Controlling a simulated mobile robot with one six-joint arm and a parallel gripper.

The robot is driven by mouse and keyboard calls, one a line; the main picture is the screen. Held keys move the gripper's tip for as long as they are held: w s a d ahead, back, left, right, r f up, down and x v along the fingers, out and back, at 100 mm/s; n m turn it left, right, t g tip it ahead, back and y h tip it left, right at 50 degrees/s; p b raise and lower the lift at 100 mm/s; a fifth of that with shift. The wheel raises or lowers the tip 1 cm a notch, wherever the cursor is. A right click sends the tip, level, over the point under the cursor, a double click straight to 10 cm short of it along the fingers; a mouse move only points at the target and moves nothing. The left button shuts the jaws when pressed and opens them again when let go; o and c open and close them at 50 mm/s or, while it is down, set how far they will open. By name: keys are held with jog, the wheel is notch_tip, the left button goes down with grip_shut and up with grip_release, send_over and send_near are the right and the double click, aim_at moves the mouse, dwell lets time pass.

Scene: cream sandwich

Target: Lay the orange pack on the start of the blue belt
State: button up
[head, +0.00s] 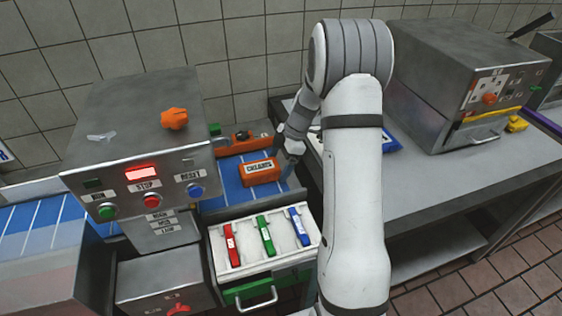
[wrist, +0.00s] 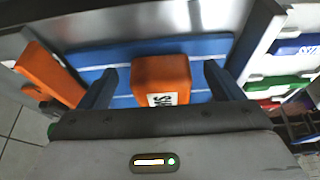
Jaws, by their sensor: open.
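The orange pack (head: 260,171) lies on the right-hand end of the blue belt (head: 228,182), its white label facing up. In the wrist view the orange pack (wrist: 162,80) sits on the blue belt (wrist: 95,55) between the two fingers of my gripper (wrist: 158,88). The fingers stand apart, with a gap on each side of the pack. In the head view my gripper (head: 291,165) is at the pack's right side, partly hidden behind my arm.
A grey machine (head: 140,110) with buttons spans the belt on the left. An orange part (head: 243,136) stands at the belt's far edge. A white tray (head: 262,258) with red, green and blue sticks lies in front. A metal oven (head: 460,85) stands on the right-hand table.

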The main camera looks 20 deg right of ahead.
jog(key=b+v, duration=0.1)
jog(key=v, duration=0.6)
jog(key=shift+d+r, duration=0.2)
jog(key=shift+r, duration=0.15)
jog(key=s+a+r+m+t+h, duration=0.1)
jog(key=s+a+r+m, duration=0.2)
jog(key=s+m, duration=0.2)
jog(key=s+a+r+m+h, duration=0.2)
jog(key=s+m, duration=0.4)
jog(key=s, duration=0.6)
jog(key=s+a+r+m+t+h, duration=0.1)
jog(key=s+a+r+m, duration=0.2)
jog(key=s+m, duration=0.3)
jog(key=s, duration=0.3)
jog(key=shift+s+a+r+t, duration=0.15)
jog(key=shift+a+r+t, duration=0.15)
jog(key=shift+a, duration=0.05)
jog(key=shift+s+f+m, duration=0.1)
jog(key=shift+s+m, duration=0.2)
jog(key=shift+m, duration=0.1)
jog(key=shift+c, duration=0.4)
